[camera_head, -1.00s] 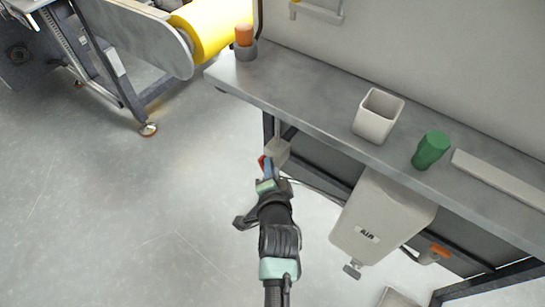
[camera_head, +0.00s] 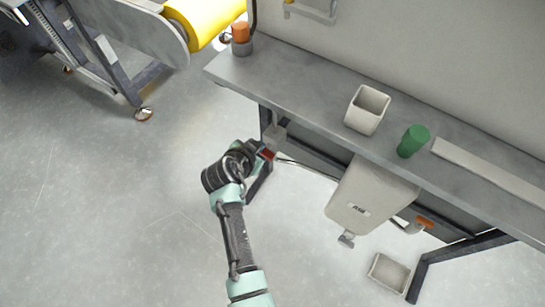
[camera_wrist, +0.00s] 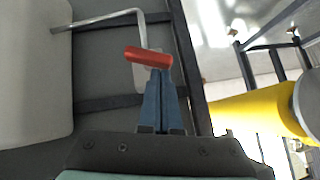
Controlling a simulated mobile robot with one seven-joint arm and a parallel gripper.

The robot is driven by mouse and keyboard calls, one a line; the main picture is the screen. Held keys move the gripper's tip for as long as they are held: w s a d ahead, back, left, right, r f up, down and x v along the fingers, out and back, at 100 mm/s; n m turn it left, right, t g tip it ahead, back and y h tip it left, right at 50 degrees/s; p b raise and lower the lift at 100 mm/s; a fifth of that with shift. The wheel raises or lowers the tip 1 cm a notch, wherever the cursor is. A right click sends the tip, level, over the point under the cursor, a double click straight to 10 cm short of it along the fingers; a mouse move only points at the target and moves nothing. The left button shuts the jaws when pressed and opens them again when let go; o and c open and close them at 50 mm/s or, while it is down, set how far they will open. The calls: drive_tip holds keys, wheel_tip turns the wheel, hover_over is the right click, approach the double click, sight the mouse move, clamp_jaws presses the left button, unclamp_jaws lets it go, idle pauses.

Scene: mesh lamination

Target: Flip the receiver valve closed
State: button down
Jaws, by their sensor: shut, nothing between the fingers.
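A red lever (camera_wrist: 148,57) sits at the end of a bent pale pipe (camera_wrist: 141,28) in the wrist view. It lies crosswise, slightly tilted, right at my fingertips. My gripper (camera_wrist: 160,78) has its two blue fingers together with nothing between them. The fingertips look in contact with the lever or just short of it; I cannot tell which. In the head view my gripper (camera_head: 262,162) is by the bench's left leg, partly hidden by my wrist, with the red lever (camera_head: 268,154) beside it. The pale air receiver (camera_head: 370,196) hangs under the bench.
The bench (camera_head: 290,105) carries a pale square cup (camera_head: 367,109), a green cylinder (camera_head: 413,141) and an orange-topped piece (camera_head: 241,38). An orange handle (camera_head: 425,222) is right of the receiver. A bin (camera_head: 389,273) stands on the floor. A yellow roll (camera_wrist: 262,112) is at right.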

drive_tip(key=shift+w+a+f+n+g+h+b, duration=0.25)
drive_tip(key=shift+a+n+g+h+b, duration=0.15)
drive_tip(key=shift+h+b, duration=0.15)
drive_tip(key=shift+r, duration=0.1)
idle(0.6)
